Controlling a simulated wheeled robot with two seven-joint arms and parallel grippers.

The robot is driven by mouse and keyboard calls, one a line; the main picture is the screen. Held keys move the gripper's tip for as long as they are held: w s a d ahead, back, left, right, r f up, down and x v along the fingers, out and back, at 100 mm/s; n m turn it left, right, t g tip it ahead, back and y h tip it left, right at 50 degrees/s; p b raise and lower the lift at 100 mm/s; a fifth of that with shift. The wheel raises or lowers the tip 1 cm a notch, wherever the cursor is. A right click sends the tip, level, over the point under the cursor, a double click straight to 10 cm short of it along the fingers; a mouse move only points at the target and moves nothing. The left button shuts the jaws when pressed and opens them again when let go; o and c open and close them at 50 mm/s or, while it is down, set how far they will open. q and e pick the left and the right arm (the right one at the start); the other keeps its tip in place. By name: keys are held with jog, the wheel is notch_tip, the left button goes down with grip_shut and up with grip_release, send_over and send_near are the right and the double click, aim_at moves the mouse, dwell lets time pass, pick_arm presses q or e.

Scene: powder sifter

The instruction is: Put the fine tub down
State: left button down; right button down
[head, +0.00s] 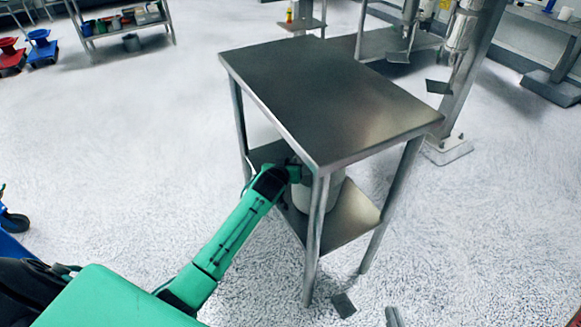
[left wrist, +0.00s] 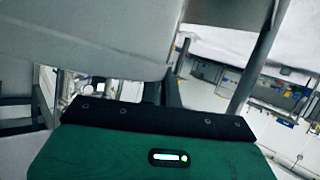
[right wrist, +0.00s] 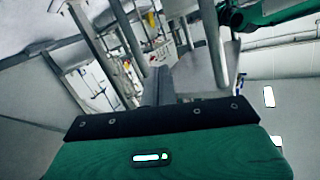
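The fine tub (head: 325,188) is a pale grey-white round tub under the steel table's top, at its lower shelf. A table leg and my gripper hide part of it, and I cannot tell whether its base touches the shelf. My left gripper (head: 296,173) reaches in under the top from the left and is against the tub's side near its upper part. In the left wrist view the pale tub wall (left wrist: 80,45) fills the upper left, and the fingers (left wrist: 168,90) look close together at its edge. My right gripper (right wrist: 160,86) is empty, its fingers together.
The steel table's top (head: 330,95) is bare. Its lower shelf (head: 350,218) has clear room right of the tub. Table legs stand close to my left arm. A metal post (head: 465,75) stands behind on the right. A shelf with several containers (head: 120,22) is far left.

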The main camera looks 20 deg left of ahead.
pick_arm(q)
jog(key=shift+f, duration=0.2)
jog(key=c, duration=1.6)
grip_release()
jog(key=shift+f, duration=0.15)
jog(key=shift+c, duration=0.2)
pick_arm(e)
jog(key=shift+w+d+r+t, duration=0.1)
jog(key=shift+w+r+t, duration=0.15)
jog(key=shift+r+t, duration=0.2)
